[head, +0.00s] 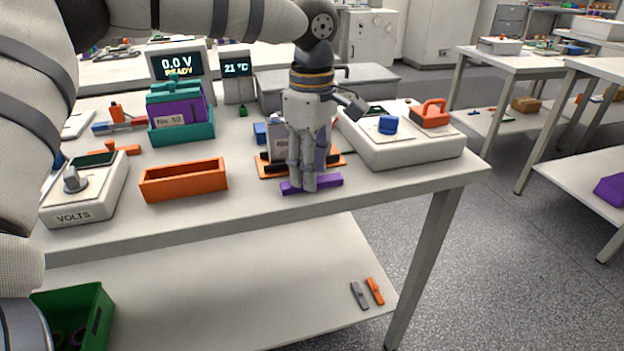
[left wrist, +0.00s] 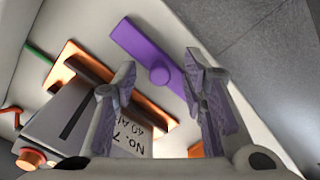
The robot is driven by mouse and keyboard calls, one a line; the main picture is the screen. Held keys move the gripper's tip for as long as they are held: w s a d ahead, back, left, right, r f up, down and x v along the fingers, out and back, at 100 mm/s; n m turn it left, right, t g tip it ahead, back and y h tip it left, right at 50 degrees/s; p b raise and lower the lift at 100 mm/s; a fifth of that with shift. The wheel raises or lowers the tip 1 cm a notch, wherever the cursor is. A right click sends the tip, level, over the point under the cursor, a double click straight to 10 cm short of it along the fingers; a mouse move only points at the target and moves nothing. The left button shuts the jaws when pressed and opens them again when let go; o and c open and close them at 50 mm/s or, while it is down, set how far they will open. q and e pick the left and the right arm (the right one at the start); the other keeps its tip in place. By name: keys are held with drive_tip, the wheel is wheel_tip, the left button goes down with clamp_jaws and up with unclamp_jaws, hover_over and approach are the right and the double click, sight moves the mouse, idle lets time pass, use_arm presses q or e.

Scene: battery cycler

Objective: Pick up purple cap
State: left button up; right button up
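The purple cap (head: 328,182) is a flat bar lying on the table near its front edge. In the left wrist view the purple cap (left wrist: 138,46) shows a round knob at its middle. My left gripper (head: 303,186) points down over it and hides part of it in the head view. In the left wrist view my left gripper (left wrist: 160,78) has its fingers apart with nothing between them. The cap's knob shows beyond the gap, and I cannot tell whether the fingers touch the cap. My right gripper is not in view.
A cell marked No. 7 (left wrist: 100,120) stands in an orange holder (head: 266,170) right behind the cap. An orange tray (head: 184,183) lies to the left. A white box (head: 405,150) with blue and orange parts stands to the right. The table's front edge is close.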

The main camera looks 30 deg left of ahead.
use_arm(q)
clamp_jaws()
drive_tip(key=shift+r, duration=0.1)
